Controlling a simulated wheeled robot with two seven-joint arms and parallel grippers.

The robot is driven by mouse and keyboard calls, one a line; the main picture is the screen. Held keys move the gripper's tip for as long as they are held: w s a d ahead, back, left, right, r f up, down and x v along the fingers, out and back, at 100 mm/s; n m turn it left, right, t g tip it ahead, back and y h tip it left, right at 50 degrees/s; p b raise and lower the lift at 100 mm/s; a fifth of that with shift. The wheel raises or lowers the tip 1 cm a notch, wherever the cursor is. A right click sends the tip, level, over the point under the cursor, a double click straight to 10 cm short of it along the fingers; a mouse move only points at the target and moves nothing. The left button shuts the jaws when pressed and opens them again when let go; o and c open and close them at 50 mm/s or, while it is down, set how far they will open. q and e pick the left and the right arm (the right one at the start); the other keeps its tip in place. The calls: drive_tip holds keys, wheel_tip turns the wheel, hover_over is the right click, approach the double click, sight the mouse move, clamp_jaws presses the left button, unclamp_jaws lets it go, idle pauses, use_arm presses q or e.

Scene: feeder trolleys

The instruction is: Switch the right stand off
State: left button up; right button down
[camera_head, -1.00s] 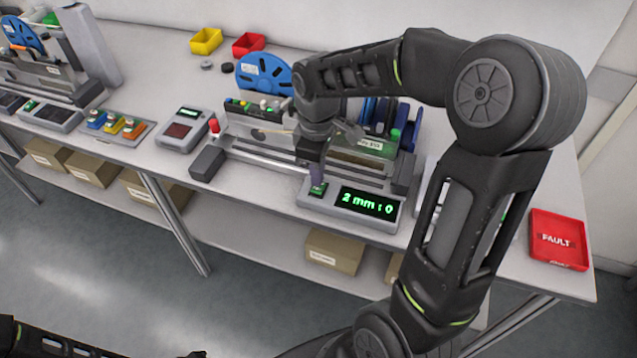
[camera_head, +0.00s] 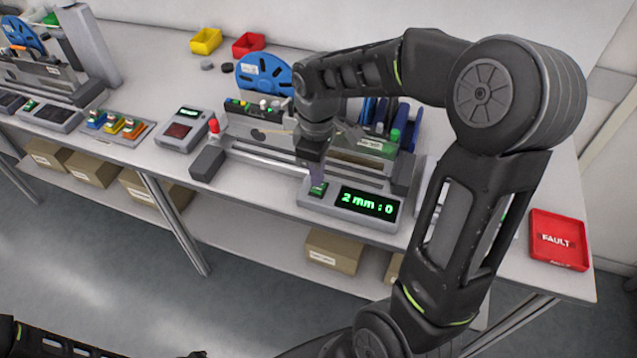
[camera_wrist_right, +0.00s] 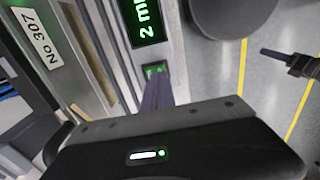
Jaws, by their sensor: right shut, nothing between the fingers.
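The right stand's control box (camera_head: 328,210) sits at the bench's front edge, with a lit green display (camera_head: 367,203) reading "2 mm : 0". Left of the display is a small green-lit switch (camera_head: 317,189). My right gripper (camera_head: 317,178) is shut and empty, pointing down with its fingertips at the switch; I cannot tell whether they touch it. In the right wrist view the fingers (camera_wrist_right: 158,95) end at the green switch (camera_wrist_right: 155,71), partly covering it, beside the display (camera_wrist_right: 144,20). My left gripper is not clearly in view.
A feeder with a blue reel (camera_head: 264,73) stands behind the control box. A red FAULT tray (camera_head: 558,240) lies at the right end. Another stand's box (camera_head: 183,130), coloured blocks (camera_head: 115,124), and yellow (camera_head: 206,41) and red (camera_head: 248,44) bins are on the bench.

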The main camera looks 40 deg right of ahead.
sight(317, 189)
drive_tip(key=shift+f+b, duration=0.9)
drive_tip(key=shift+f, duration=0.3)
idle(0.7)
drive_tip(key=shift+r, duration=0.15)
wheel_tip(317, 189, up, 7)
drive_tip(key=p, duration=0.5)
drive_tip(key=shift+p, duration=0.3)
idle(0.4)
